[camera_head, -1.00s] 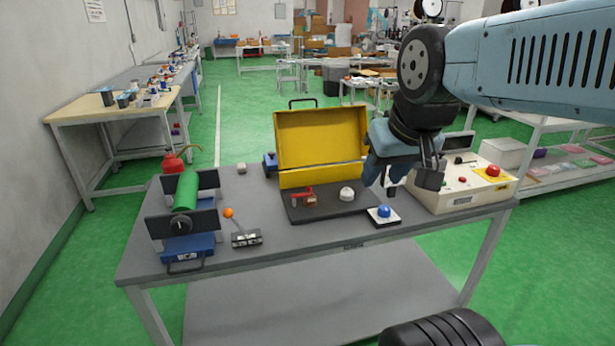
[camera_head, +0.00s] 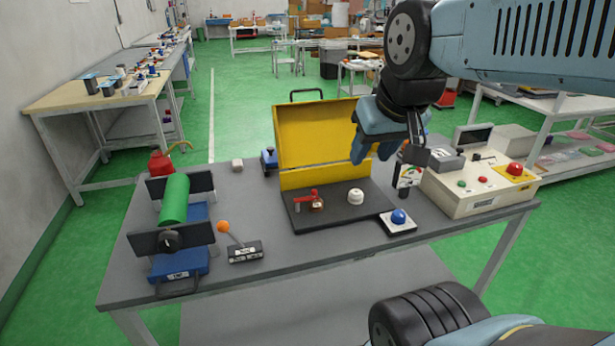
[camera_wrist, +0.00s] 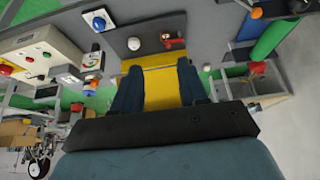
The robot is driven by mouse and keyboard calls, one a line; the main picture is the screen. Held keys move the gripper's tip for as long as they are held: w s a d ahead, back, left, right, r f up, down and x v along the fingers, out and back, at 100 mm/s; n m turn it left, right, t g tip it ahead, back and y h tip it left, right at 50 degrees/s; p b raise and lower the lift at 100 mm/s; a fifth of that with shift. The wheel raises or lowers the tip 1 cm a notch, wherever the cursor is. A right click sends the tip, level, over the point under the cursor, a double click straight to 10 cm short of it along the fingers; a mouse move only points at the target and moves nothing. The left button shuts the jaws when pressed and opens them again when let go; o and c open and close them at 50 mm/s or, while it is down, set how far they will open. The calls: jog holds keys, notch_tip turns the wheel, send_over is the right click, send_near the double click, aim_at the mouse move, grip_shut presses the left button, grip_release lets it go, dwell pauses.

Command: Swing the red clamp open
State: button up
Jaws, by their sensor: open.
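The red clamp (camera_head: 313,199) is a small red-handled piece on the black board (camera_head: 337,214) at the middle of the grey table. In the wrist view the clamp (camera_wrist: 172,40) lies near the top, beyond my fingertips. My gripper (camera_head: 372,158) hangs above the table, right of the clamp and in front of the open yellow box's right edge. Its two fingers (camera_wrist: 154,79) are spread wide with nothing between them. My gripper is well apart from the clamp. The clamp's exact handle position is too small to tell.
A white knob (camera_head: 355,196) and a blue button (camera_head: 398,217) are right of the clamp. The open yellow box (camera_head: 315,140) stands behind it. An orange-tipped lever (camera_head: 244,248) and a green cylinder (camera_head: 174,199) are left. A control box (camera_head: 478,185) stands right.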

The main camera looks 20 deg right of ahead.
jog(key=shift+w+a, duration=0.2)
jog(key=shift+w, duration=0.25)
jog(key=shift+o, duration=0.2)
jog(key=shift+o, duration=0.3)
jog(key=n+g, duration=0.3)
jog(key=n, duration=1.3)
send_over(314, 190)
jog(key=s, duration=0.3)
jog(key=s+f+x, duration=0.1)
jog(key=s+x, duration=0.2)
jog(key=x, duration=2.4)
jog(key=shift+s, duration=0.15)
jog(key=shift+c, duration=0.3)
